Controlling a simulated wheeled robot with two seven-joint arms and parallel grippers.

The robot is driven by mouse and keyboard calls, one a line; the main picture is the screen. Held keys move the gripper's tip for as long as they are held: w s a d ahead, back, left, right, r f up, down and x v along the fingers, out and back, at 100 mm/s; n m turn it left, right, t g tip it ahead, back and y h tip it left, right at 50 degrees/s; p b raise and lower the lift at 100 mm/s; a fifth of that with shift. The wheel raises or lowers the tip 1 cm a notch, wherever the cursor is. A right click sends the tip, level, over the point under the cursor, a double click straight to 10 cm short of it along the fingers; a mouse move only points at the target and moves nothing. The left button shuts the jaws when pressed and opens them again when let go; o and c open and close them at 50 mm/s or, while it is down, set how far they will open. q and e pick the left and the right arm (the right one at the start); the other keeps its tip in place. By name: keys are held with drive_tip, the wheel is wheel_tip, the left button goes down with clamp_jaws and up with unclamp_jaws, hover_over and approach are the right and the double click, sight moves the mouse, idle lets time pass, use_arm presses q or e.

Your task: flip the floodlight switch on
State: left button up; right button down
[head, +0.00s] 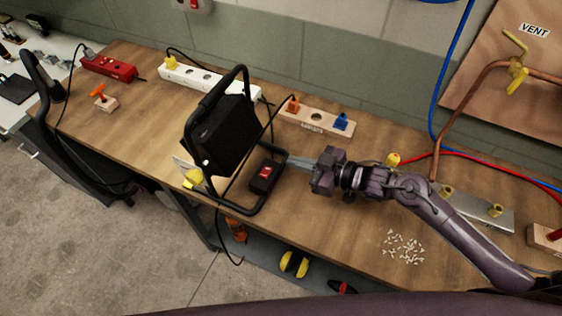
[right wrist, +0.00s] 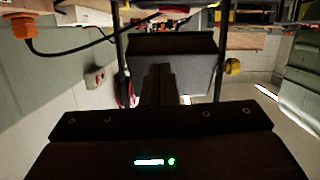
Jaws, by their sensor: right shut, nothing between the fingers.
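The black floodlight (head: 222,135) stands in its tubular frame on the wooden workbench, its head tilted. A small black switch box with a red rocker switch (head: 265,172) sits at the frame's base on the right. I cannot tell the rocker's position or whether the lamp is lit. My right gripper (head: 288,161) is shut and empty, its fingers pointing left, with the tips close to the right of the switch box. I cannot tell if they touch it. In the right wrist view, the shut fingers (right wrist: 158,85) lie in front of a grey panel (right wrist: 185,72).
Behind the floodlight are a white power strip (head: 210,80) and a wooden socket board (head: 316,119) with orange and blue plugs. A black cable runs near the frame. Small white pieces (head: 403,246) lie at the front right. A copper pipe (head: 455,105) rises at the right.

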drive_tip(key=shift+b+v, duration=0.35)
drive_tip(key=shift+v, duration=1.7)
drive_tip(key=shift+w, duration=0.1)
